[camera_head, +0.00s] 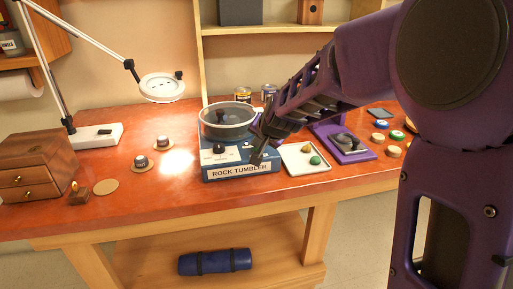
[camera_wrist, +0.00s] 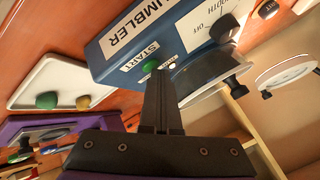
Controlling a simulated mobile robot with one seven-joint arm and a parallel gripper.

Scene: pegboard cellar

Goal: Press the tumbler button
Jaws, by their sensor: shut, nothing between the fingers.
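The rock tumbler (camera_head: 238,170) is a blue box with a clear round drum on top and a white front label. It stands mid-table in the head view and fills the top of the wrist view (camera_wrist: 172,37). Its green button (camera_wrist: 150,65) sits by a START label in the wrist view. My gripper (camera_head: 258,157) is at the tumbler's right front corner. Its shut fingers (camera_wrist: 159,74) hold nothing, and the tips overlap the button's edge in the wrist view. I cannot tell whether they touch it. In the head view my gripper hides the button.
A white tray (camera_head: 295,168) with a few stones lies close right of the tumbler. A purple device (camera_head: 358,156) and several small discs are further right. The table's front edge is clear.

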